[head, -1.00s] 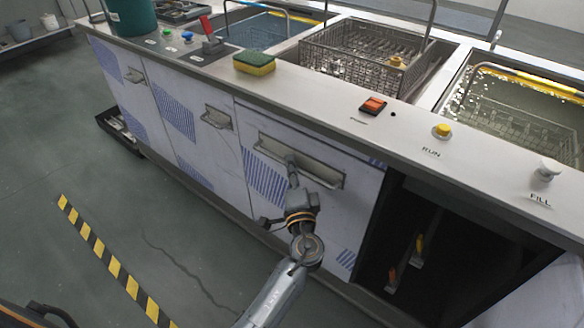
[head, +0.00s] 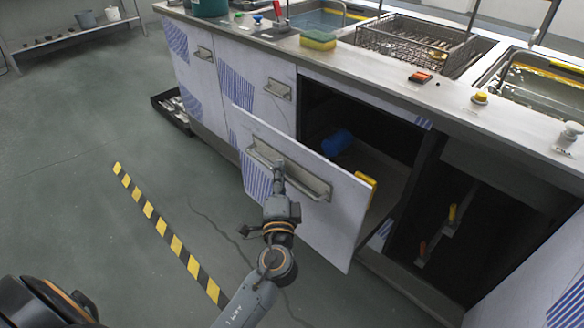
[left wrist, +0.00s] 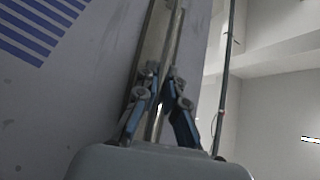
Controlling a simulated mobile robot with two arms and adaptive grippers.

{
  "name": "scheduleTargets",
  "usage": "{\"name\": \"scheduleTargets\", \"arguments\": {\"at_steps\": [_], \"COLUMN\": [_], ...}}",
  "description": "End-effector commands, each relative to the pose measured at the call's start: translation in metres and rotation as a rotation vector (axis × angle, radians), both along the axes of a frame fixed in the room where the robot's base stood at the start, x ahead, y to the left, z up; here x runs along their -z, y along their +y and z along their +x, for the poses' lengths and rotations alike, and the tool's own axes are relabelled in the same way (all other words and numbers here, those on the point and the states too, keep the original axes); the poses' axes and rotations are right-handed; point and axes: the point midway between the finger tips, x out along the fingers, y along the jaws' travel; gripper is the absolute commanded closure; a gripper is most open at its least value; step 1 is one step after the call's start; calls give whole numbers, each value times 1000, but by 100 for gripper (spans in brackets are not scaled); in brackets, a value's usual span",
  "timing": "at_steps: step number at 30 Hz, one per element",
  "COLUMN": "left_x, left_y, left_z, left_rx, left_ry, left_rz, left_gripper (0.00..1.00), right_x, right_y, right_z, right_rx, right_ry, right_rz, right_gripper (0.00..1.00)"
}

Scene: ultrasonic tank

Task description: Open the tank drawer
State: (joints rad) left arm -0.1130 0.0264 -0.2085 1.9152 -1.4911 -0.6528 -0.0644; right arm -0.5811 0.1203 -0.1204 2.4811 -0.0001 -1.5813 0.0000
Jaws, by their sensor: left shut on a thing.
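The tank drawer (head: 322,228) stands pulled out from the tank bench, with its white and blue-striped front well clear of the cabinet. A blue object (head: 337,143) and a yellow object (head: 366,180) show inside it. My left gripper (head: 279,172) is shut on the metal bar handle (head: 310,186) of the drawer front. In the left wrist view, the two fingers of my left gripper (left wrist: 160,88) close around the handle bar (left wrist: 172,50). My right gripper is not in view.
The bench top (head: 400,92) carries a sponge (head: 318,41), an orange-red switch (head: 420,77) and a yellow button (head: 480,98). An open dark bay (head: 465,225) lies right of the drawer. Striped tape (head: 165,232) marks the clear floor at left.

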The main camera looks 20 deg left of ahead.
Motion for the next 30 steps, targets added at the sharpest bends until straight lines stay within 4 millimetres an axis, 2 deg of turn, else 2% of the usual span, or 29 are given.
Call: {"name": "scheduleTargets", "arguments": {"at_steps": [1, 6, 12, 27, 28, 29, 30], "left_x": [3, 2, 1, 1, 1, 1, 1], "left_y": [3, 12, 18, 20, 20, 20, 20], "left_z": [-10, -35, -52, -57, -57, -57, -57], "left_rx": [3, 2, 2, 1, 1, 1, 1], "left_ry": [3, 3, 2, 1, 1, 1, 1], "left_rz": [1, 1, 2, 0, 0, 0, 0], "left_gripper": [100, 100, 100, 100, 87, 81, 80], "right_x": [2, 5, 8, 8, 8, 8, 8], "right_y": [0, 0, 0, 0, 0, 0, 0], "right_z": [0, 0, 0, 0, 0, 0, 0], "right_rx": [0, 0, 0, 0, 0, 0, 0], "right_ry": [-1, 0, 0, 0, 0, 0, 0], "right_rz": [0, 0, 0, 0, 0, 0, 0], "right_gripper": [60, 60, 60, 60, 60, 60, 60]}}
